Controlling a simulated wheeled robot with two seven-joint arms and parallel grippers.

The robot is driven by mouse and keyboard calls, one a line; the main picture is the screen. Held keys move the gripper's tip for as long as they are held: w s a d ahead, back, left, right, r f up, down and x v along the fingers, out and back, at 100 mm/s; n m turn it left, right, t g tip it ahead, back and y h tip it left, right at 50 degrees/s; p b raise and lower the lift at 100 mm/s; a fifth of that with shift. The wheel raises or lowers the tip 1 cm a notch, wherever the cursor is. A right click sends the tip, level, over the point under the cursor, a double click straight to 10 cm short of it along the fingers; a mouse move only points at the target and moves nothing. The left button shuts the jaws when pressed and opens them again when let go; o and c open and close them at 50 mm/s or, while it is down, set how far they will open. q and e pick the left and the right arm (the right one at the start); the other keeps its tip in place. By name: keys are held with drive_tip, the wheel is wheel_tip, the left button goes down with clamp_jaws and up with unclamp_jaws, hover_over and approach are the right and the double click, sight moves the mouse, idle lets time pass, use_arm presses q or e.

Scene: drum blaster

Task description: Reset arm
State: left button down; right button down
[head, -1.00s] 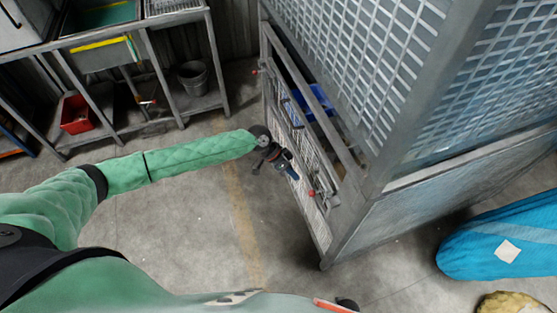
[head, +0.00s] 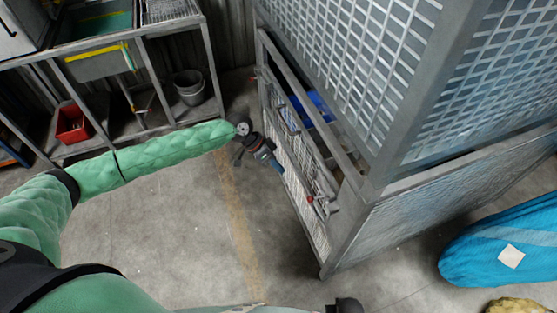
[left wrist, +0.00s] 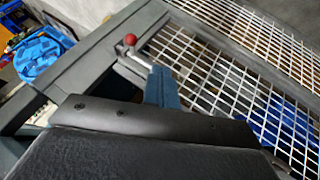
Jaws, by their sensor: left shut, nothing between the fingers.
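My left gripper (head: 275,164) is at the end of the green-sleeved left arm. Its blue fingers are shut and empty, beside the mesh door panel of the metal cage (head: 352,225) in the head view. The fingers also show in the left wrist view (left wrist: 162,88), over the cage frame and mesh. A latch with a red knob (head: 310,199) sits on the cage door; a red knob (left wrist: 130,39) also shows close ahead of the fingers in the left wrist view. I cannot tell whether the fingers touch the mesh.
A metal workbench (head: 130,32) with a red bin (head: 73,124) and a grey bucket (head: 189,88) on its lower shelf stands at the upper left. A blue wrapped object (head: 500,240) lies at the right. The floor between bench and cage is open.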

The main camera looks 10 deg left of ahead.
idle(0.3)
use_arm(q)
drive_tip(key=w+a+r+n+t+y, duration=0.15)
drive_tip(key=w+a+t, duration=0.25)
drive_tip(key=w, duration=0.5)
drive_tip(key=w+a+r+n+t+y, duration=0.1)
drive_tip(key=w+a+t+y, duration=0.25)
drive_tip(key=w, duration=0.65)
wheel_tip(320, 180, down, 5)
drive_tip(key=a+n+t+y, duration=0.1)
drive_tip(key=a+t, duration=0.1)
drive_tip(key=a, duration=0.1)
drive_tip(key=s+a+f+n+g+y, duration=0.2)
drive_tip(key=s+f+n+g, duration=0.15)
drive_tip(key=s+f, duration=1.85)
drive_tip(key=s+d+f+g, duration=0.1)
drive_tip(key=s+f, duration=0.4)
drive_tip(key=s, duration=0.5)
drive_tip(key=s+d+f+n+g, duration=0.1)
drive_tip(key=s+f, duration=0.4)
drive_tip(key=s, duration=0.5)
drive_tip(key=s+d+f+n+g, duration=0.1)
drive_tip(key=s+d+f, duration=0.2)
drive_tip(key=s+f, duration=0.3)
drive_tip(key=s, duration=0.5)
drive_tip(key=shift+h, duration=0.3)
